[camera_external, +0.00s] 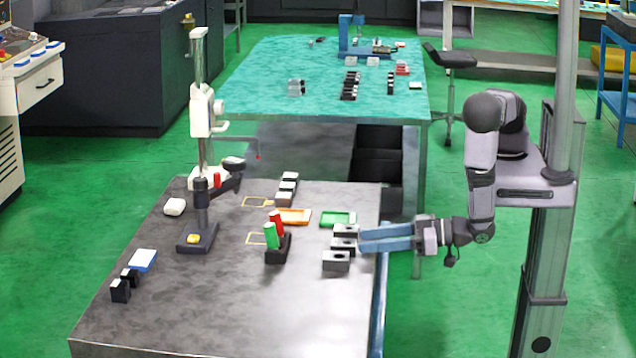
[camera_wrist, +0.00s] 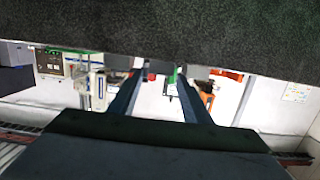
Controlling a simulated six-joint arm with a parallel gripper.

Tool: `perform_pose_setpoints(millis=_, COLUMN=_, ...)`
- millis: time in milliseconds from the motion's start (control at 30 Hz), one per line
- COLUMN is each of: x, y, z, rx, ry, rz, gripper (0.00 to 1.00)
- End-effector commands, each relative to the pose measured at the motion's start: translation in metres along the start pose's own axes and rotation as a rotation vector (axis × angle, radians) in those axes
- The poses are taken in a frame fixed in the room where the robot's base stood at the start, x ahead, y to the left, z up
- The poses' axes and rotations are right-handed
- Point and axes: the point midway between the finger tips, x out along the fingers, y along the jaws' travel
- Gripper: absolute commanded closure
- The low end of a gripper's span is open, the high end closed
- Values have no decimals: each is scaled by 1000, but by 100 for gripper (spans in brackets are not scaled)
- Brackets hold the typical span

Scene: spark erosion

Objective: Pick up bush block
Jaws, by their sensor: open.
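A green tray (camera_external: 338,219) and an orange tray (camera_external: 293,216) lie behind. A stand (camera_external: 197,237) rises farther left. The table front (camera_external: 240,310) is clear.

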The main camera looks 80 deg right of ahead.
Motion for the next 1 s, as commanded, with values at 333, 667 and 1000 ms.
perform_pose_setpoints(millis=333, x=36, y=1, z=1, rx=3, ry=0, rz=5, gripper=56)
perform_pose_setpoints(millis=667, x=50, y=0, z=1, rx=0, ry=0, rz=0, gripper=56)
perform_pose_setpoints(millis=1000, x=50, y=0, z=1, rx=0, ry=0, rz=0, gripper=100)
